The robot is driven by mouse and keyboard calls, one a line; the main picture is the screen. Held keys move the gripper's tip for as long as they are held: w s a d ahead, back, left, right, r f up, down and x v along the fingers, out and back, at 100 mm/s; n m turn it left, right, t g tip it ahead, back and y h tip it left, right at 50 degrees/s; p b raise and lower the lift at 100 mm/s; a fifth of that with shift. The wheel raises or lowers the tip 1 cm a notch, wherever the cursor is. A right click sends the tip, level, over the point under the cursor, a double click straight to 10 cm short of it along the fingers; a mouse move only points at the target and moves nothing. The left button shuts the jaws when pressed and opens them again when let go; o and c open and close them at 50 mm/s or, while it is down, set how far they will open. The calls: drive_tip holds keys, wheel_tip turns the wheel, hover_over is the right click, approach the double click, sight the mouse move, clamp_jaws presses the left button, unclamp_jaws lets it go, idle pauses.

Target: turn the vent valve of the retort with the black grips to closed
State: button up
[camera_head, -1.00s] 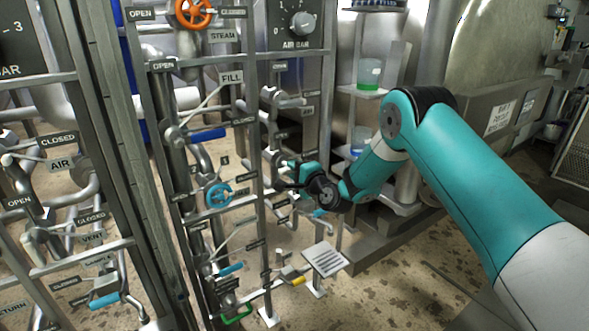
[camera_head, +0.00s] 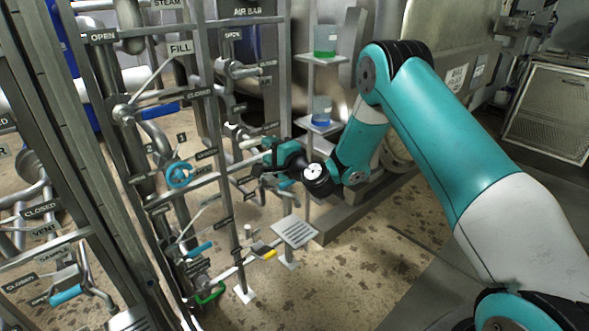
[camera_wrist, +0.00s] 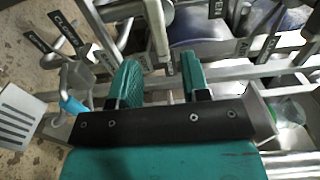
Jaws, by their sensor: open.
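My gripper (camera_head: 258,170) is at the pipework on the right side of the middle valve panel (camera_head: 210,110) in the head view. In the wrist view its two green fingers (camera_wrist: 160,82) are apart, with grey metal pipework showing beyond and between them. I cannot tell whether they touch anything. A vent valve with black grips cannot be clearly picked out; the gripper and pipes hide part of this area. In the wrist view, a CLOSED plate (camera_wrist: 67,30) is at upper left and an OPEN plate (camera_wrist: 217,8) is at the top.
A blue handwheel (camera_head: 179,175) and a long FILL lever (camera_head: 150,80) are left of my gripper. A blue-gripped lever (camera_head: 200,248) and a yellow-gripped one (camera_head: 265,252) are below. Open floor (camera_head: 370,265) is at right.

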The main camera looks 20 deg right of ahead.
drive_tip(key=b+v, duration=0.9)
drive_tip(key=v, duration=0.2)
idle(2.2)
